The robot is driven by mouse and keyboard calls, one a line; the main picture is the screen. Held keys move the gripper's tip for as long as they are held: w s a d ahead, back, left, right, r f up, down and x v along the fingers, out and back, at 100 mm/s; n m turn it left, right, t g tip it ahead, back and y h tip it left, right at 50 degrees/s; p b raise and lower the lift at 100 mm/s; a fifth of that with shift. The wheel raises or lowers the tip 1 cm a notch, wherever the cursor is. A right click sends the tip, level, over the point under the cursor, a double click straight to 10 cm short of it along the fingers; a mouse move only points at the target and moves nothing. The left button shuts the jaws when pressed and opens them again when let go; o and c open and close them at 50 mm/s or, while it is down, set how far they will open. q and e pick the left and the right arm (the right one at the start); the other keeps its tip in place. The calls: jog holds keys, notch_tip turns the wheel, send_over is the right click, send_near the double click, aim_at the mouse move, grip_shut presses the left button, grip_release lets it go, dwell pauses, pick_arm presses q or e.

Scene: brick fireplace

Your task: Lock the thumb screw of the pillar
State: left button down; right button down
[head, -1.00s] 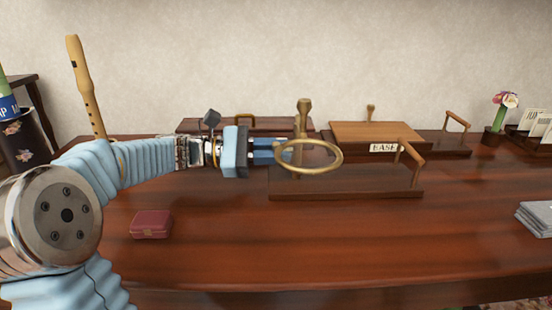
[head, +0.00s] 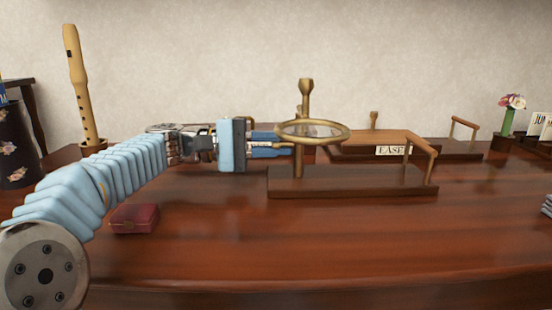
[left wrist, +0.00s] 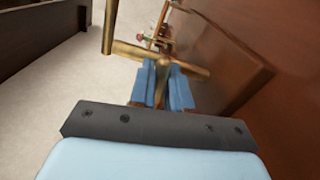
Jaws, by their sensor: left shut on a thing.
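A brass pillar (head: 299,164) stands upright on a dark wooden base (head: 350,182). A brass ring (head: 345,133) lies nearly level across its upper part, and a brass post with a flared top (head: 306,88) rises behind the ring. My left gripper (head: 287,145) reaches in from the left at the pillar, just below the ring. In the left wrist view its blue fingers (left wrist: 166,80) are shut around a small brass part by the brass bar (left wrist: 190,68), which appears to be the thumb screw. The fingers hide most of it. My right gripper is not in view.
A small red box (head: 134,218) lies on the table at left, near my arm. A wooden flute (head: 76,80) stands behind it. A wooden handle (head: 420,146) rises at the base's right end. The table's front and right middle are clear.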

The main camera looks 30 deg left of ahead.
pick_arm(q)
jog(key=shift+f+m+b, duration=0.1)
jog(key=shift+m+b, duration=0.6)
jog(key=shift+m, duration=0.3)
jog(key=c, duration=1.2)
grip_release()
jog(key=shift+o, duration=0.2)
jog(key=p+v, duration=0.1)
jog(key=v, duration=1.2)
jog(key=shift+s+a, duration=0.15)
jog(key=shift+a, duration=0.25)
jog(key=shift+p, duration=0.35)
